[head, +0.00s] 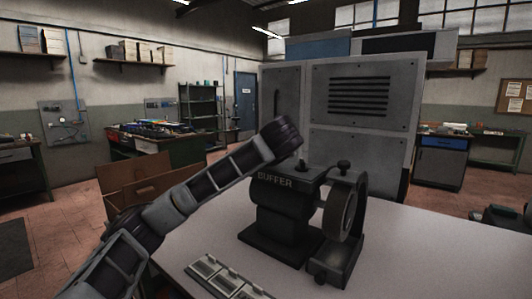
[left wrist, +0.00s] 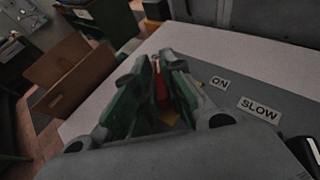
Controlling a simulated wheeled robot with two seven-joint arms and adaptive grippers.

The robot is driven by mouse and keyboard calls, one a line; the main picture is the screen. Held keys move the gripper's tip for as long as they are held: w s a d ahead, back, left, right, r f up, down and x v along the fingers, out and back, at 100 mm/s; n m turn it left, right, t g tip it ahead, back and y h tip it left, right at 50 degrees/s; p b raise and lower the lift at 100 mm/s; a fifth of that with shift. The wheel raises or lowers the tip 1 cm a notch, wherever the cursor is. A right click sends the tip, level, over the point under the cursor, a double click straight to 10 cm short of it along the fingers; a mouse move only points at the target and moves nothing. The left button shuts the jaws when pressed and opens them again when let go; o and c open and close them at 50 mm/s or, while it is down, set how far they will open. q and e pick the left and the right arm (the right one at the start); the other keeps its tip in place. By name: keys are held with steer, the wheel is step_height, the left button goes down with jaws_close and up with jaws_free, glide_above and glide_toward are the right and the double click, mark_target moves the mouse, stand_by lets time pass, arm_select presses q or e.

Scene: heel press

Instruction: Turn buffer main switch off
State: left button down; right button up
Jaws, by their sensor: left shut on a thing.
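The buffer (head: 282,212), a dark machine with BUFFER lettering, stands on the light table, its grinding wheel (head: 347,212) on the right. My left arm reaches up over its left side, its wrist hiding the gripper in the head view. In the left wrist view my left gripper (left wrist: 168,68) has its green-padded fingers close together on a narrow red part, likely the main switch (left wrist: 160,84). Beside it are an ON label (left wrist: 220,83) and a SLOW label (left wrist: 259,109) on the grey top. The fingers hide most of the switch, so its position is unclear. My right gripper is not seen.
The table (head: 440,255) is clear right of the buffer. Several small panels or cards (head: 222,277) lie at its front. A large grey cabinet (head: 357,105) stands behind. An open cardboard box (head: 150,187) is at the left.

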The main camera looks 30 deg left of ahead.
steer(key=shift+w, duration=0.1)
arm_select(q)
steer(key=c, duration=1.5)
jaws_free()
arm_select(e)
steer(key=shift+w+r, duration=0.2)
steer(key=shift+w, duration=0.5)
arm_select(q)
steer(key=shift+v, duration=3.1)
steer(key=shift+s+d+r, duration=0.45)
steer(key=shift+d+r, duration=0.05)
steer(key=shift+d, duration=0.15)
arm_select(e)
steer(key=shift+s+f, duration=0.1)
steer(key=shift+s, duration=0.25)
arm_select(q)
steer(key=shift+s+d+r, duration=0.1)
steer(key=shift+s+d, duration=0.1)
steer(key=shift+s, duration=0.35)
